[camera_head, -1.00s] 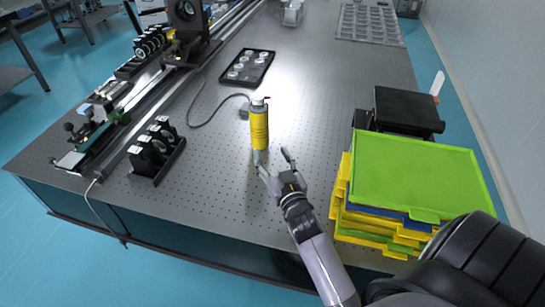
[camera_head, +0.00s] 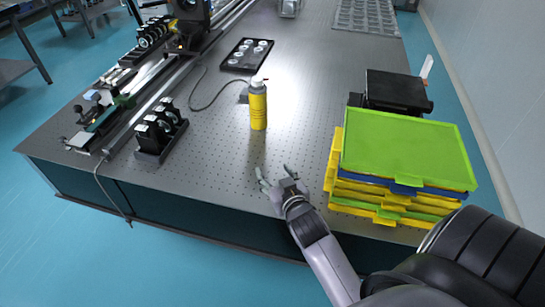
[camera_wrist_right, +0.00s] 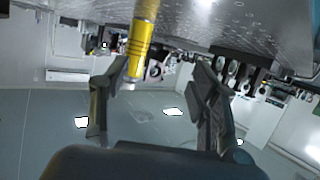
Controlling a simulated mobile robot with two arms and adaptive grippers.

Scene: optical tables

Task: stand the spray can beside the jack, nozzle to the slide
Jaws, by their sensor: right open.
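The yellow spray can (camera_head: 258,108) with a pale top stands upright on the perforated table; which way its nozzle faces is too small to tell. My right gripper (camera_head: 274,171) is open and empty, in front of the can and apart from it, near the table's front edge. In the right wrist view the can (camera_wrist_right: 140,45) shows beyond the spread fingers (camera_wrist_right: 155,70). A black flat-topped unit (camera_head: 396,90) at the right, behind the trays, may be the jack. The long rail at the left (camera_head: 140,97) may be the slide. My left gripper is not in view.
Stacked green, yellow and blue trays (camera_head: 405,150) stand at the right. A black tray of round parts (camera_head: 247,55) lies behind the can. A black optics holder (camera_head: 160,132) stands at the left. A cable (camera_head: 206,107) curves near a small grey block (camera_head: 244,94).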

